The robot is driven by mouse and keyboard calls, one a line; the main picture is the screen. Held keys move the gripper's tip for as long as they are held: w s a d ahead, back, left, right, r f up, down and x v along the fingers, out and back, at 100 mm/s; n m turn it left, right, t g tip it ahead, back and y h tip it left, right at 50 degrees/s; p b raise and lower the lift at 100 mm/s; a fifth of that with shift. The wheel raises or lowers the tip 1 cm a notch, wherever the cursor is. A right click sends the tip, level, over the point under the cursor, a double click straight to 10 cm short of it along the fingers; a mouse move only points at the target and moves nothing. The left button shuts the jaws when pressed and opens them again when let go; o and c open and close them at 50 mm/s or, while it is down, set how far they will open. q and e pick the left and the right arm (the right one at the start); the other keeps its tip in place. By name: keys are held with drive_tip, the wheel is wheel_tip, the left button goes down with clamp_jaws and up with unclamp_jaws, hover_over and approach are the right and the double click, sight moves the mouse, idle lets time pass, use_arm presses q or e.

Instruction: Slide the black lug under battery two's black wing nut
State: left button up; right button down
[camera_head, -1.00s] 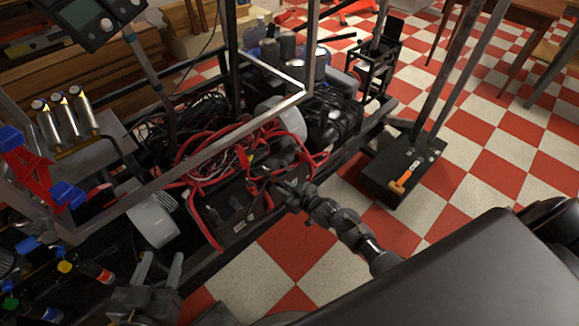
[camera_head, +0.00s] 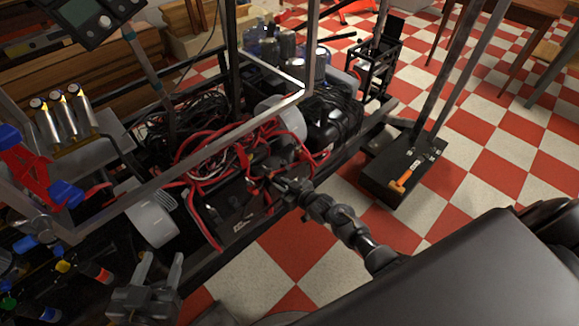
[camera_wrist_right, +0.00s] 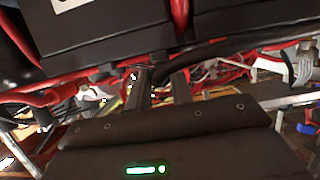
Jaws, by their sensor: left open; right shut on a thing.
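My right gripper (camera_head: 275,184) is over the near side of the black batteries (camera_head: 232,212), with its arm coming in from the right. In the right wrist view its two fingers (camera_wrist_right: 164,88) are close together, shut on the black cable (camera_wrist_right: 225,45) that curves off to the right. The lug at its end is too small and dark to make out. Two black battery cases (camera_wrist_right: 105,35) fill the top of that view, with a red cable between them. I cannot pick out the black wing nut. My left gripper (camera_head: 158,272) is open and empty at lower left.
A tangle of red cables (camera_head: 205,160) lies behind the batteries. A grey metal frame bar (camera_head: 215,135) crosses above them. A white rounded part (camera_head: 152,215) stands left of the batteries. A black box with an orange-handled tool (camera_head: 402,180) is on the checkered floor at right.

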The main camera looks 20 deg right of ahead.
drive_tip(key=shift+w+a, duration=0.15)
drive_tip(key=shift+w, duration=0.3)
drive_tip(key=c, duration=1.1)
unclamp_jaws()
drive_tip(key=shift+c, duration=0.2)
drive_tip(key=p+v, duration=0.2)
drive_tip(key=v, duration=0.9)
drive_tip(key=shift+w, duration=0.1)
